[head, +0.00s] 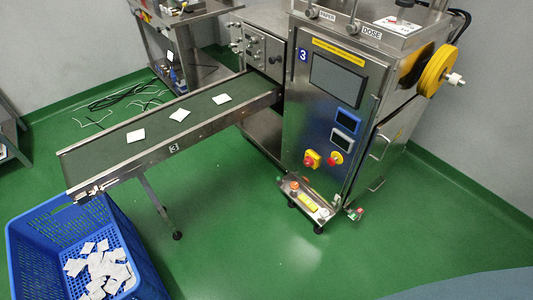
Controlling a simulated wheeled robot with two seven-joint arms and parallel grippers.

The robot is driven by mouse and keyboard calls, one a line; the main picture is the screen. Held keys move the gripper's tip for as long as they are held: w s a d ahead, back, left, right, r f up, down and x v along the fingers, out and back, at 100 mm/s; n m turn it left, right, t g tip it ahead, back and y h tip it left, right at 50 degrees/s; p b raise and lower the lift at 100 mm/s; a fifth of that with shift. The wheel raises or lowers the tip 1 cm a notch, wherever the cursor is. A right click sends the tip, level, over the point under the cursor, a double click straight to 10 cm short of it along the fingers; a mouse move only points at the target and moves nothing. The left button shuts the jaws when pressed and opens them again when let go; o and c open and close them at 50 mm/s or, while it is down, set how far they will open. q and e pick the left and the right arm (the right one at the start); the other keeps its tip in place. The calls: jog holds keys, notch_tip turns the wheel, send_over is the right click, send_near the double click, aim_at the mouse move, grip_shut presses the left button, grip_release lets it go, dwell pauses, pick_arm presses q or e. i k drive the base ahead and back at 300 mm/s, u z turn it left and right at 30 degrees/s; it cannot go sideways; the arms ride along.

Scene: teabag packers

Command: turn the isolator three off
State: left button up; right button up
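The packing machine (330,120) with a blue "3" label stands at centre right. Low on its steel front are two red-and-yellow controls side by side. The left control (312,159) has a squarish yellow plate with a red part on it. The right control (335,158) is a round red piece with some yellow. Which of the two is the isolator, and how its knob is turned, is too small to tell. Neither of my grippers is in view, and nothing covers the controls.
A conveyor (165,130) marked 3 carries several white teabags leftward to a blue crate (135,240) holding more. A low steel ledge with buttons (308,201) juts out below the controls. Green floor (270,260) in front is clear. Cables (125,98) lie behind the conveyor.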

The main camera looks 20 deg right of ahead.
aim_at(309, 161)
jog(key=u, duration=0.05)
jog(key=i, duration=0.85)
jog(key=z, duration=0.35)
